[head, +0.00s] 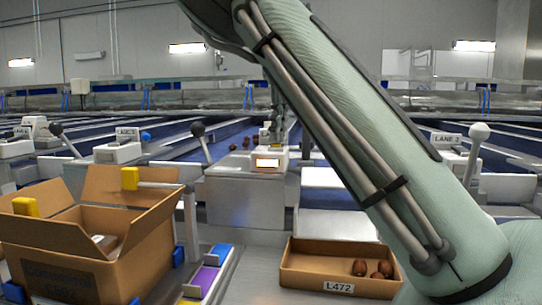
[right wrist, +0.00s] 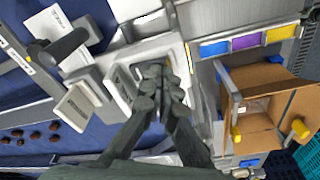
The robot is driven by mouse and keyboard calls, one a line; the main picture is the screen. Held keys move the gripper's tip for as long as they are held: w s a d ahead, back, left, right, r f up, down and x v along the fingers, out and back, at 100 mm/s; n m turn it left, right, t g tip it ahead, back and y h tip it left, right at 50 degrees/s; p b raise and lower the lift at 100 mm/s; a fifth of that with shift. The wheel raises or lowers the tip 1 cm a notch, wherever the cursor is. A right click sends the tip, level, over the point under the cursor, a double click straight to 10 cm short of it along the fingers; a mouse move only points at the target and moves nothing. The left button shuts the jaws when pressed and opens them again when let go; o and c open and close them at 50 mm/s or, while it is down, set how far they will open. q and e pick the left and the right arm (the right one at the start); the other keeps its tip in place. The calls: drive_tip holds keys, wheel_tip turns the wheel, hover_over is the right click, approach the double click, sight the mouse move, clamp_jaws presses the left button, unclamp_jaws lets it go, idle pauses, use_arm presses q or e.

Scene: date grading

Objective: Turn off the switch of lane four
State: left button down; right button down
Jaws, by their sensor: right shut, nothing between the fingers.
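A grey and white lane unit with a lit orange display (head: 268,163) stands in the middle of the head view; I can read no lane number on it. My right gripper (head: 278,122) points down at its top, with my forearm crossing the right half of the view. In the right wrist view the closed fingertips (right wrist: 155,72) are at a recessed white housing (right wrist: 118,88) on this unit. They cover the switch area, and I cannot tell whether they touch it. A dark-knobbed lever (head: 198,131) leans left of the unit. My left gripper is out of view.
An open cardboard box (head: 60,262) stands at front left, beside blue, purple and yellow pads (head: 205,280). A shallow L472 carton (head: 310,283) holds several dates. The LANE 3 unit (head: 447,138) and its white-knobbed lever (head: 479,133) are at right.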

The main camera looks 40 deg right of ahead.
drive_tip(key=shift+f, duration=0.3)
wheel_tip(320, 180, up, 3)
drive_tip(key=shift+f+p, duration=0.1)
drive_tip(key=shift+p, duration=1.15)
drive_tip(key=shift+r, duration=2.15)
